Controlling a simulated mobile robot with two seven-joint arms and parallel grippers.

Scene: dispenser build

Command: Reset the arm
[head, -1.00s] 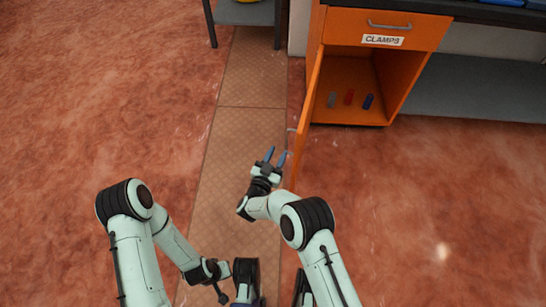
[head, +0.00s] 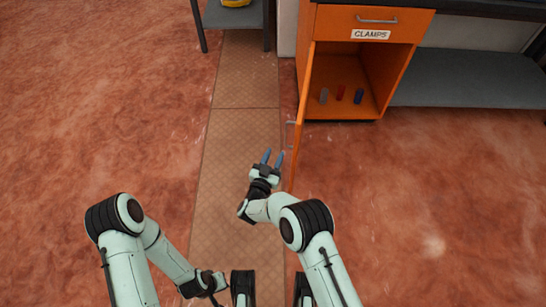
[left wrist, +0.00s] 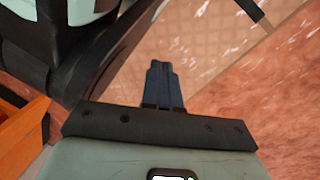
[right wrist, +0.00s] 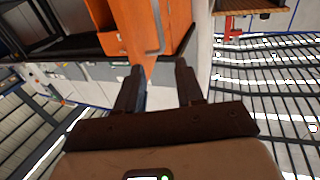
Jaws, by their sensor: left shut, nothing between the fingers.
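My right gripper (head: 272,159) is open, its two blue-tipped fingers apart with nothing between them. It is just left of the open orange cabinet door (head: 302,120) in the head view; I cannot tell if they touch. Its spread fingers also show in the right wrist view (right wrist: 158,80), with an orange panel beyond them. My left gripper (left wrist: 162,70) is shut and empty in the left wrist view, its dark fingers together over the floor. In the head view the left arm (head: 165,255) is folded low, its wrist near the bottom edge and its fingertips not clear.
The orange cabinet (head: 368,66) labelled CLAMPS stands open, with grey (head: 323,95), red (head: 340,92) and blue (head: 358,96) pieces inside. A grey low shelf (head: 460,92) is to its right. A grey table (head: 233,15) is at the top. Floor at left and right is clear.

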